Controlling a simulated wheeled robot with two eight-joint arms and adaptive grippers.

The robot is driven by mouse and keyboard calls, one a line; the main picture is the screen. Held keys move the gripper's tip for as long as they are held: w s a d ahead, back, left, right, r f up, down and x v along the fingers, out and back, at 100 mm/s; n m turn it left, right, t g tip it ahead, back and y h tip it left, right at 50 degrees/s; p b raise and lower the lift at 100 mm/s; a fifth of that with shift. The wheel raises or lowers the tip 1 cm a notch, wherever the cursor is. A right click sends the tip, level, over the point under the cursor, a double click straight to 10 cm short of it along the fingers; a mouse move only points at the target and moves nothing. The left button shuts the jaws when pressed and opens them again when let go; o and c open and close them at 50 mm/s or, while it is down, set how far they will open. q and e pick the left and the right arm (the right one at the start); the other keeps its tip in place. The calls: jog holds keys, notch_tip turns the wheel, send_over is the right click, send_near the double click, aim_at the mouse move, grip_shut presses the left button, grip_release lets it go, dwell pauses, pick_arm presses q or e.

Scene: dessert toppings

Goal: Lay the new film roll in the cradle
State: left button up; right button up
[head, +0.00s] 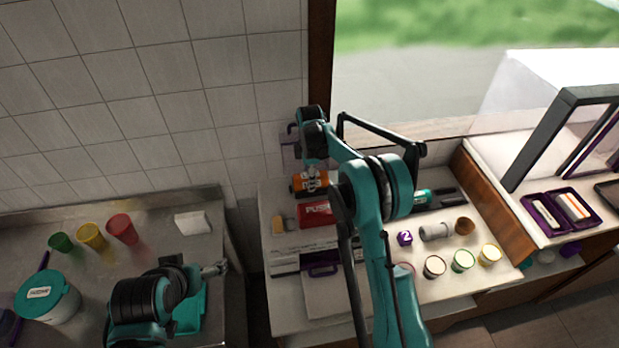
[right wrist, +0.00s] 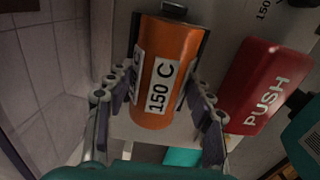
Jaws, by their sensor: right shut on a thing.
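My right gripper (head: 311,170) is at the back of the middle counter. In the right wrist view, its fingers (right wrist: 160,112) close on both sides of an orange cylinder (right wrist: 173,62) with a white "150 C" label. The cylinder also shows in the head view (head: 318,186), partly covered by the gripper. A pale grey roll-like cylinder (head: 436,231) lies on the counter to the right; I cannot tell whether it is the film roll. No cradle can be clearly made out. My left gripper (head: 216,269) is over the left counter, too small to read.
A red "PUSH" block (head: 316,214) sits beside the orange cylinder. Several small cups stand at the front right, near a purple cube (head: 405,238) marked 2. Green, yellow and red cups (head: 122,229) are on the left counter. A gap separates the two counters.

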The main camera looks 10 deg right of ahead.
jog(key=o, duration=2)
jog(key=shift+r, duration=0.1)
jog(key=shift+r+p, duration=0.5)
jog(key=shift+r, duration=0.65)
jog(key=shift+r, duration=0.15)
jog(key=shift+r+p, duration=1.6)
jog(key=shift+r, duration=1.8)
